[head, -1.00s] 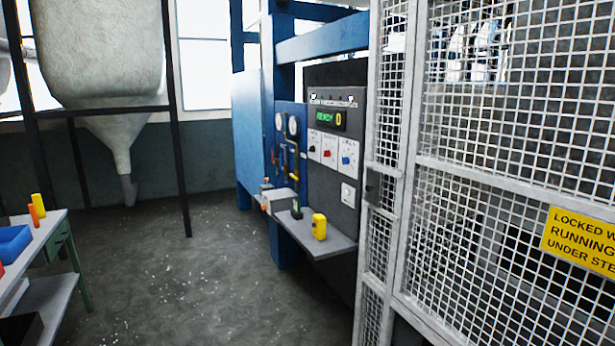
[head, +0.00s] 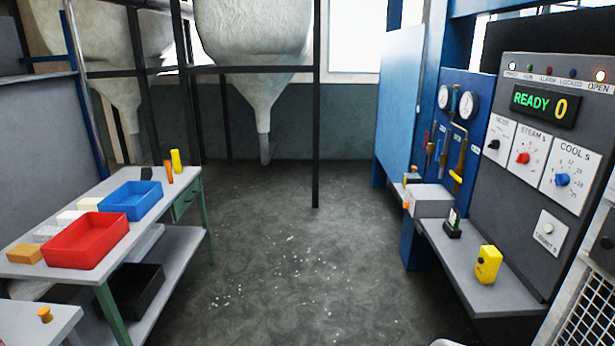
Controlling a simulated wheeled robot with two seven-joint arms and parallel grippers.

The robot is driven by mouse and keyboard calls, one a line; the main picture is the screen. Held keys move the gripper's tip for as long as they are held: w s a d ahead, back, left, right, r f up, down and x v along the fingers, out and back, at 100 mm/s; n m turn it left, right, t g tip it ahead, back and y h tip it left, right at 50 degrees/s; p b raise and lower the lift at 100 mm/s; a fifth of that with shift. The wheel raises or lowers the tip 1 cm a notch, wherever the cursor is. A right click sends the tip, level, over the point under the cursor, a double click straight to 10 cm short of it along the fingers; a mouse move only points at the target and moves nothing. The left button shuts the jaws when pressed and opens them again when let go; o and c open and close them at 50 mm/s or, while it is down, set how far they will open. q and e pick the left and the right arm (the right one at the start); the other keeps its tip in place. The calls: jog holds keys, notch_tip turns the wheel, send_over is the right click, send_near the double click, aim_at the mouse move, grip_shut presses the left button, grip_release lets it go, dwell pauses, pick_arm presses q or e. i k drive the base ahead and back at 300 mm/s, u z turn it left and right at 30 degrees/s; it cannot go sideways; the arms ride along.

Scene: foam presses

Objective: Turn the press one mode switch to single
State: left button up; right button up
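The press control panel (head: 525,75) stands at the right, with a green display (head: 540,105) reading READY and a yellow 0. The mode switch (head: 493,144) is a small black knob on the leftmost white plate below the display. Its pointer direction is too small to tell. Beside it are a red steam knob (head: 522,158) and a blue cool knob (head: 562,180). Neither of my grippers is in view, and nothing covers the mode switch.
A shelf (head: 480,292) below the panel bears a yellow device (head: 488,264) and a small dark item (head: 453,224). Mesh caging (head: 585,325) edges the lower right. A workbench (head: 185,215) with red (head: 85,240) and blue trays (head: 130,200) stands left. The floor between is clear.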

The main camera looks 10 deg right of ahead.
aim_at(495, 144)
jog(key=u, duration=0.2)
jog(key=i, duration=4)
jog(key=z, duration=1.95)
jog(key=i, duration=1)
jog(key=z, duration=0.95)
